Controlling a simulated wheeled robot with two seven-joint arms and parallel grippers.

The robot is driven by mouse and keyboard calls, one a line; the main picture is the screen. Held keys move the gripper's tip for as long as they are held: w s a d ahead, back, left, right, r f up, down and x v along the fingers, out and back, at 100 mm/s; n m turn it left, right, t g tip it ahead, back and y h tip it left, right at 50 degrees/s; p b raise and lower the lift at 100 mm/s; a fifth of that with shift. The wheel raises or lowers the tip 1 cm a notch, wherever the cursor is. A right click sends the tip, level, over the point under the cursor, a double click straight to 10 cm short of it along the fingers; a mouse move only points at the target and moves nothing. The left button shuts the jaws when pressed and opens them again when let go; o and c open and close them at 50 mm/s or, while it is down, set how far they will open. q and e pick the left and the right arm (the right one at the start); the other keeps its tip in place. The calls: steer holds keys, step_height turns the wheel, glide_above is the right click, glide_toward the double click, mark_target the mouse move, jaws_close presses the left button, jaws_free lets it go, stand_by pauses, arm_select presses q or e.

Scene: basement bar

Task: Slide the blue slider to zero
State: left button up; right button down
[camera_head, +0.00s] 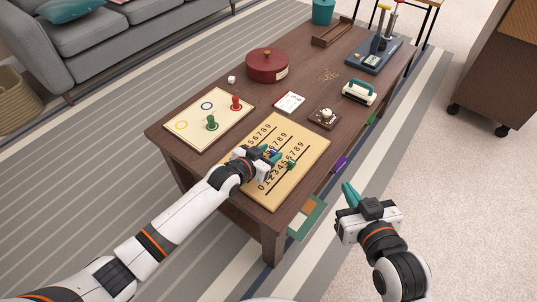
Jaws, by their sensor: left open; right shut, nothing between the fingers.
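The wooden number board (309,141) lies on the near end of the brown table, with dark slots and rows of digits. The zero of the nearest row is at its lower-left end. The blue slider (274,151) shows as a small blue patch at my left gripper's fingers, partly hidden by them. My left gripper (272,154) is open over the middle of the board; I cannot tell whether it touches the slider. A green slider (291,165) sits just right of it. My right gripper (349,193) is shut and empty, off the table's right side.
A cream board with red and green pegs (211,123) lies left of the number board. A white card (289,103), a dark block with a knob (325,115) and a red round pot (267,66) are behind.

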arm_select(q)
jaws_close()
stand_by(0.3)
